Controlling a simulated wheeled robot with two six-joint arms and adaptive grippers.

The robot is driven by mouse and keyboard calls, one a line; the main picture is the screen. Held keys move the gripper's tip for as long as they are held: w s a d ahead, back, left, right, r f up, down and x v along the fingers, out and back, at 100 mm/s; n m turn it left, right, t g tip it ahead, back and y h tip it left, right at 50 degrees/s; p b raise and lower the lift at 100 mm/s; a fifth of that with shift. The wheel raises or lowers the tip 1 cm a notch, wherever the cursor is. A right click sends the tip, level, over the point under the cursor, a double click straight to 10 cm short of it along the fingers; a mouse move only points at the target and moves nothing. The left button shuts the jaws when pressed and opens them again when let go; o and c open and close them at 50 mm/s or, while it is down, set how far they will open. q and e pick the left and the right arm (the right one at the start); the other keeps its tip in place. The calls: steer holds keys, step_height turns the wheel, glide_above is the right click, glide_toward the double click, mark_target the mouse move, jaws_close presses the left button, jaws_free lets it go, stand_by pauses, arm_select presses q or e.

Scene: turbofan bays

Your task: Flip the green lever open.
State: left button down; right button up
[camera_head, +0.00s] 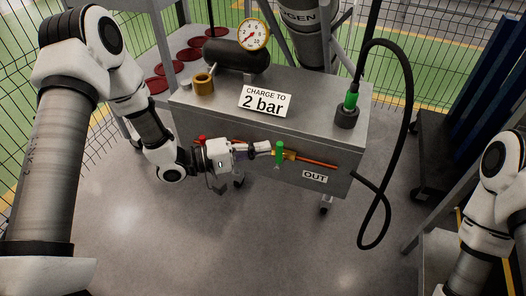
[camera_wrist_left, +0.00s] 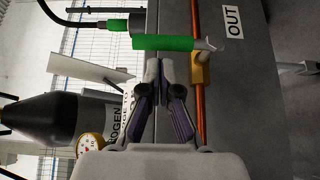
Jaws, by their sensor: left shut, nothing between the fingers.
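The green lever (camera_head: 279,149) stands upright on the front face of the grey cart, on a brass valve (camera_head: 290,155) in an orange pipe. In the left wrist view the lever (camera_wrist_left: 165,43) lies across the picture just ahead of my fingertips, with the brass valve (camera_wrist_left: 201,68) beside it. My left gripper (camera_head: 268,147) is shut and empty, its tips close to the lever's left side. The fingers also show in the left wrist view (camera_wrist_left: 165,68); I cannot tell whether they touch the lever. My right gripper is out of view; only part of my right arm shows.
The grey cart (camera_head: 330,130) carries a "2 bar" sign (camera_head: 265,101), a gauge (camera_head: 253,34), a brass fitting (camera_head: 203,84) and a black hose (camera_head: 410,90) looping down its right side. An OUT label (camera_head: 314,176) is right of the valve. The floor in front is clear.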

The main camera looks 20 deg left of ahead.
arm_select(q)
steer(key=shift+s+d, duration=0.1)
steer(key=shift+d, duration=0.3)
steer(key=shift+d+r+p, duration=0.15)
steer(key=shift+p, duration=0.45)
